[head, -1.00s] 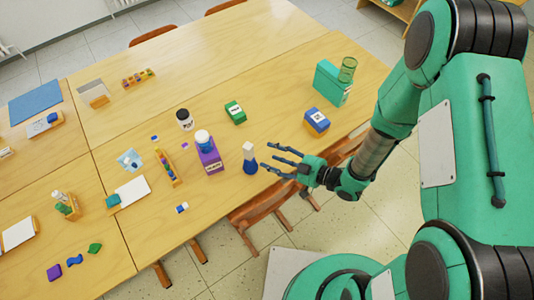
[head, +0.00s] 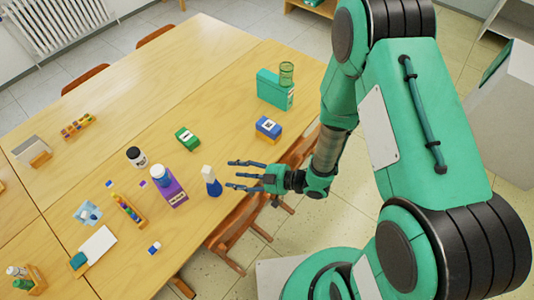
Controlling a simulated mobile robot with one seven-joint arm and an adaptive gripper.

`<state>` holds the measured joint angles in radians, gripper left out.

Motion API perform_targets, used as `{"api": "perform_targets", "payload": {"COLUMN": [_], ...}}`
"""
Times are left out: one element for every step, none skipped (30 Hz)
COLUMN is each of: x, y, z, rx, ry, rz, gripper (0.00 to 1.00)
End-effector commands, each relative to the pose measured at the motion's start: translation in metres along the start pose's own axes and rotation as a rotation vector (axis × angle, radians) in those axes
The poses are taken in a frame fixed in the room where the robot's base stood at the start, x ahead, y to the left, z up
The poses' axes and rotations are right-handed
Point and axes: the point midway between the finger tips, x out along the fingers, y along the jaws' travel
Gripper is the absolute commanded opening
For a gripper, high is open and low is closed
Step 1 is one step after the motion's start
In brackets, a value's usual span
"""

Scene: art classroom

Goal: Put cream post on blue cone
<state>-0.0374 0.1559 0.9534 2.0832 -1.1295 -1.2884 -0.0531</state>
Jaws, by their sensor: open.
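The blue cone (head: 213,188) stands on the table near its front edge. A cream post (head: 207,172) stands upright on top of it, seemingly touching it; the exact seat is too small to make out. My gripper (head: 230,174) is open just right of the cone and post. Its dark fingers are spread and point left toward them. A small gap shows between the fingertips and the pair, and nothing shows between the fingers.
A purple box with a bottle (head: 160,170) stands close left of the cone. A black-capped jar (head: 137,157), a green box (head: 187,138) and a blue-yellow box (head: 268,129) are behind. A wooden chair (head: 235,231) is tucked under the table's front edge.

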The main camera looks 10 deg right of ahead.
Motion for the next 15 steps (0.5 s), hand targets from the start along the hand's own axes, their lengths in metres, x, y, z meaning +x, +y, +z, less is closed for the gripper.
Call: {"api": "perform_targets", "payload": {"x": [0.0, 0.0, 0.0, 0.0, 0.0, 0.0, -0.001, -0.001, -0.001, -0.002, -0.003, -0.005, -0.006, -0.009, -0.013], "y": [0.0, 0.0, 0.0, 0.001, 0.002, 0.004, 0.006, 0.009, 0.014, 0.019, 0.025, 0.035, 0.043, 0.053, 0.066], "z": [0.0, 0.0, 0.0, 0.0, -0.001, -0.001, -0.002, -0.003, -0.004, -0.005, -0.007, -0.01, -0.012, -0.015, -0.019], "rx": [0.0, 0.0, 0.0, -0.001, -0.002, -0.005, -0.008, -0.012, -0.018, -0.024, -0.031, -0.042, -0.051, -0.059, -0.07], "ry": [0.0, 0.0, 0.0, -0.001, -0.003, -0.007, -0.012, -0.018, -0.03, -0.041, -0.053, -0.074, -0.092, -0.111, -0.14], "rz": [0.0, 0.0, 0.0, 0.001, 0.003, 0.007, 0.012, 0.018, 0.029, 0.038, 0.051, 0.071, 0.088, 0.109, 0.138], "gripper": [0.55, 0.55, 0.55, 0.55, 0.55, 0.55, 0.55, 0.55, 0.55, 0.55, 0.55, 0.55, 0.55, 0.55, 0.55]}}
